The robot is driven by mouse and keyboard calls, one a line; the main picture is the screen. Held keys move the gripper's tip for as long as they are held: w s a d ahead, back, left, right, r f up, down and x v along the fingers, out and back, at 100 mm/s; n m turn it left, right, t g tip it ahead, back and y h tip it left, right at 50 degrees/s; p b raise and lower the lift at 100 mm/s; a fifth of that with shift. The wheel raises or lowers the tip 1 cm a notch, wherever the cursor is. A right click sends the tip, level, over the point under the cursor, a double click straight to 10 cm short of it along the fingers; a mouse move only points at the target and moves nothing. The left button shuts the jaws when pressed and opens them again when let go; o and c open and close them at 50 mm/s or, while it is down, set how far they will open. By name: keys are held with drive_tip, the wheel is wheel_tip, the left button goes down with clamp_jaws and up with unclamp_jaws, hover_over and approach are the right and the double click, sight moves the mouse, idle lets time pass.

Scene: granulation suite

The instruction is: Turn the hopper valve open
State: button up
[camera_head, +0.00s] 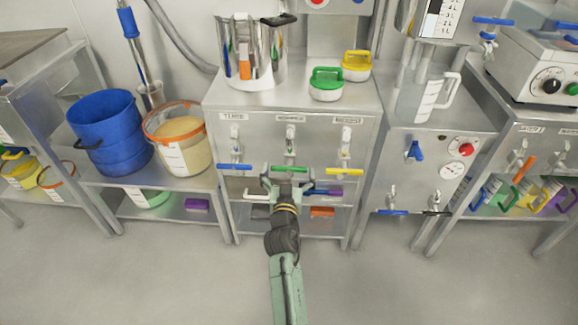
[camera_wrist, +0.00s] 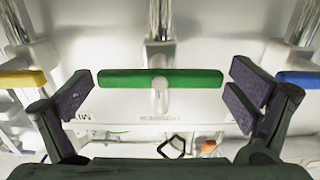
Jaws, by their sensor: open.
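Three lever valves are on the front of the steel cabinet: a blue-handled valve (camera_head: 234,167), a green-handled valve (camera_head: 289,168) and a yellow-handled valve (camera_head: 345,171). Each has a small label above it; I cannot read which one says hopper. All three handles lie crosswise, level. My gripper (camera_head: 289,182) is in front of the green handle. In the wrist view, the open jaws (camera_wrist: 160,92) stand at either end of the green handle (camera_wrist: 190,78), nothing gripped. Its left end is very close to one finger; I cannot tell if they touch. The yellow (camera_wrist: 22,79) and blue (camera_wrist: 298,78) handles lie outside the jaws.
A steel pot (camera_head: 262,60) and green-lidded (camera_head: 326,84) and yellow-lidded (camera_head: 356,66) containers stand on the cabinet. Below the valves is a shelf with coloured items. Another blue valve (camera_head: 415,151) and a red button (camera_head: 466,149) are on the right cabinet. The floor in front is clear.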

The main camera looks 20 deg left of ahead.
drive_tip(key=shift+w+a, duration=0.1)
drive_tip(key=shift+w, duration=0.3)
drive_tip(key=shift+c, duration=0.2)
drive_tip(key=c, duration=0.8)
